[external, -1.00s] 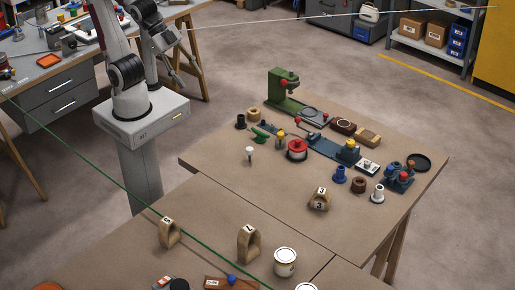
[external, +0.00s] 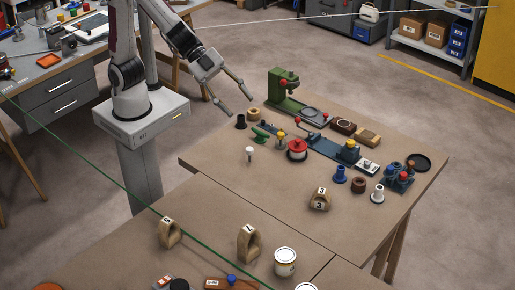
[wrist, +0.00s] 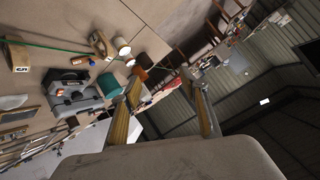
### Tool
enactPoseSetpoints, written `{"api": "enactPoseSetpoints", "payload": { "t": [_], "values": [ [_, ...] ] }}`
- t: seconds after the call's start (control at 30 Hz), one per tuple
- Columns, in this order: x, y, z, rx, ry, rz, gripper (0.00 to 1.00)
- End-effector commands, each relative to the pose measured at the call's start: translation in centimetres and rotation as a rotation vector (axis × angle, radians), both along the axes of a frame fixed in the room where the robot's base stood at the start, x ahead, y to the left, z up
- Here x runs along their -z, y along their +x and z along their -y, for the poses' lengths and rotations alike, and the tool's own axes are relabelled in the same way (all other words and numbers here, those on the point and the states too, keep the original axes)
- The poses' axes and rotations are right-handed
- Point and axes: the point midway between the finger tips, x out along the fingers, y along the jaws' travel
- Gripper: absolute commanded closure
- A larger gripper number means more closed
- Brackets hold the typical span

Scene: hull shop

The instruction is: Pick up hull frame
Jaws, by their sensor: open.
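Several wooden arch-shaped hull frames with number tags stand upright on the brown tables in the external view. One (external: 170,234) is at the lower left beside the green line. Another (external: 249,246) is left of a white can. A third, tagged 3 (external: 320,201), stands on the far table. My gripper (external: 241,106) is open and empty in the air, left of the green press and apart from all frames. In the wrist view my two fingers (wrist: 162,78) are spread with nothing held between them. A tagged wooden piece (wrist: 19,57) shows at that view's left edge.
A white can (external: 285,262) stands near the front frames. The far table holds a green press (external: 284,90), a red-topped round item (external: 297,149) and several small tools. A taut green line (external: 110,180) crosses above the front table. The far table's left corner is clear.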

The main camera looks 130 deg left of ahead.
Motion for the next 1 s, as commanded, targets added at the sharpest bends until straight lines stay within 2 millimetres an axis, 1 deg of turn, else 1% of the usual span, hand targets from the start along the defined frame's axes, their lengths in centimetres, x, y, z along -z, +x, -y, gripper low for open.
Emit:
{"api": "enactPoseSetpoints", "payload": {
  "t": [0.03,0.2,0.4,0.5,0.63,0.77,1.0],
  "values": [
    [0.6,1.1,0.6,0.029,0.003,0.005,0.56],
    [2.1,4.0,2.7,0.134,0.007,0.031,0.56],
    [4.5,6.7,5.7,0.265,-0.004,0.048,0.56],
    [5.9,7.7,7.3,0.335,-0.014,0.052,0.56],
    [8.0,8.6,9.3,0.425,-0.035,0.050,0.56],
    [10.3,9.1,11.4,0.518,-0.061,0.044,0.56],
    [14.8,8.8,15.1,0.691,-0.129,0.015,0.56]
  ]
}}
